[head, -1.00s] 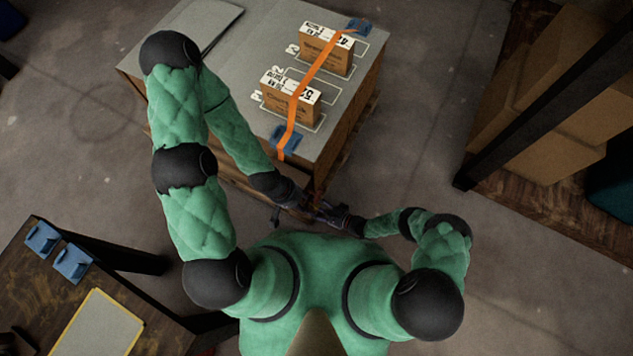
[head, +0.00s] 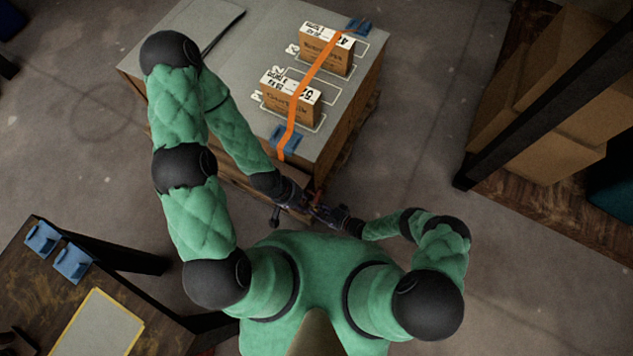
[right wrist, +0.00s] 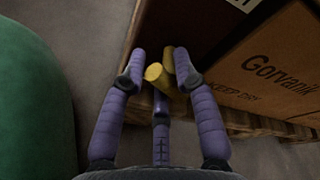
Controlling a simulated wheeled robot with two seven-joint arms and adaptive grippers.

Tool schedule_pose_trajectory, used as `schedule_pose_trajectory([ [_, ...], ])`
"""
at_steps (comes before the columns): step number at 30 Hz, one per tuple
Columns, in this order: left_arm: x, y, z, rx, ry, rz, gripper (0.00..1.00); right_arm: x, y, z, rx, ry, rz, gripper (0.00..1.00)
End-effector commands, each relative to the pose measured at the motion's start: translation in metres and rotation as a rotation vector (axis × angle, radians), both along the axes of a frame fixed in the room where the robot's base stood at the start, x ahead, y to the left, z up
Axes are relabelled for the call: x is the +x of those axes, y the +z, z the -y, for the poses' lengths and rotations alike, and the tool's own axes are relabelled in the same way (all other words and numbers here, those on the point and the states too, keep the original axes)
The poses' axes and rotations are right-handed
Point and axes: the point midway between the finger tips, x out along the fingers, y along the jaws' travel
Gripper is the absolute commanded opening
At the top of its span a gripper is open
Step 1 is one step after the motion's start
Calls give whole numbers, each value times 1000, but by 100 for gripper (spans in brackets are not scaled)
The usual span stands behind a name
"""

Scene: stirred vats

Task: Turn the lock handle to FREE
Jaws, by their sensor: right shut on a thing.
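In the right wrist view, the purple fingers of my right gripper (right wrist: 160,82) are closed around a yellow handle with a round end (right wrist: 155,73), by the front of the wooden crate (right wrist: 255,75). I take this yellow piece for the lock handle; no FREE mark is readable. In the head view my right gripper (head: 322,211) is low at the crate's near corner, and the handle is largely hidden there. My left gripper (head: 294,196) is right beside it, at the crate's near side. Its fingers are too small and dark to tell open from shut.
The crate's grey top (head: 235,85) bears two labelled cartons (head: 290,103) (head: 325,55) under an orange strap (head: 309,78). A dark post (head: 555,95) and cardboard boxes (head: 560,140) stand at right. A table (head: 45,285) is at lower left. Floor between crate and post is clear.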

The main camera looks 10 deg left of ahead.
Motion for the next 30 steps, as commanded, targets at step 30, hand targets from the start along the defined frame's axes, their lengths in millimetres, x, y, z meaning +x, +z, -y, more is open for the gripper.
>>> schedule_pose_trajectory([
  [30, 0, 0, 0, 0, 0, 0, 40, 0, -6, 0, -158, 0, 423, 0],
])
